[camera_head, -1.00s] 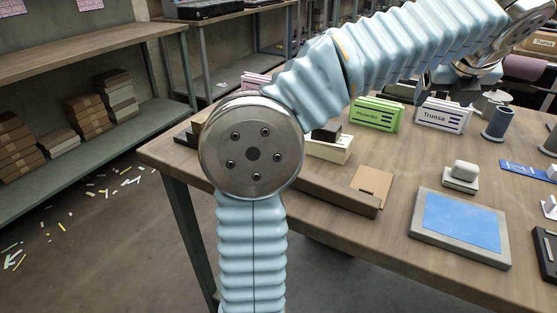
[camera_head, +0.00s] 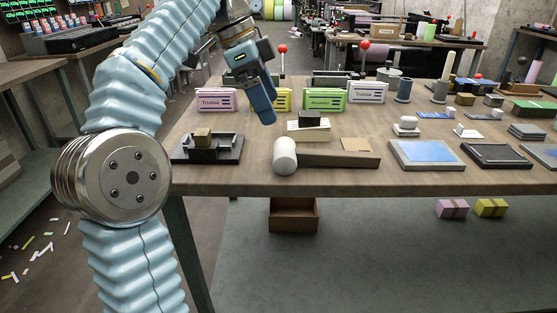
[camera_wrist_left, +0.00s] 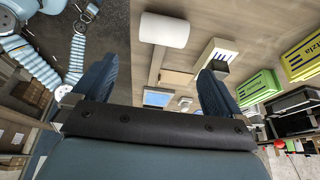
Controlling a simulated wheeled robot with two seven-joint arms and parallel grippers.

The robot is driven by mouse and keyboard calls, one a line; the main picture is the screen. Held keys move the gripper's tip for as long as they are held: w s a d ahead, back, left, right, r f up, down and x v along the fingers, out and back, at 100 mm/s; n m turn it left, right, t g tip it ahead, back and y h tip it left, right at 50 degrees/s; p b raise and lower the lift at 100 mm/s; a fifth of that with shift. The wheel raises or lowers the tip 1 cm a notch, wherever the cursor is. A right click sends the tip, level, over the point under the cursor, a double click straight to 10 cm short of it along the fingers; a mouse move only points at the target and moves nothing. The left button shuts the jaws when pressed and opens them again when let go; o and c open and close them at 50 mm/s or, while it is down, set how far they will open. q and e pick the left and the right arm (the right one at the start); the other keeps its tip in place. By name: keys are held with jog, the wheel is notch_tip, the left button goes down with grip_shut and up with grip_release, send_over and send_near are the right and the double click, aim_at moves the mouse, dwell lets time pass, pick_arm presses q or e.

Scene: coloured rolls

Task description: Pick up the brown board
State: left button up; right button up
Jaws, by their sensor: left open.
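A long brown board-like bar (camera_head: 338,160) lies along the front of the table, with a white cylinder (camera_head: 285,156) at its left end. A small flat light-brown board (camera_head: 356,144) lies at the bar's back edge. In the left wrist view, the white cylinder (camera_wrist_left: 164,30) and bar (camera_wrist_left: 157,66) appear beyond the fingers. My left gripper (camera_head: 266,112) hangs above the table, behind and left of the bar, pointing down. Its fingers are apart and empty in the left wrist view (camera_wrist_left: 158,70). My right gripper is out of view.
Pink, yellow, green and white boxes, including the green one (camera_head: 325,99), line the back. A white block with a dark top (camera_head: 309,125) is behind the bar. A blue-topped panel (camera_head: 428,152) lies right.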

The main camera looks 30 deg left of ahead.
aim_at(290, 146)
pick_arm(q)
jog(key=x, duration=1.2)
jog(key=shift+w+f, duration=0.25)
jog(key=shift+f, duration=0.05)
jog(key=c, duration=1.1)
jog(key=shift+o, duration=0.2)
jog(key=shift+r, duration=0.15)
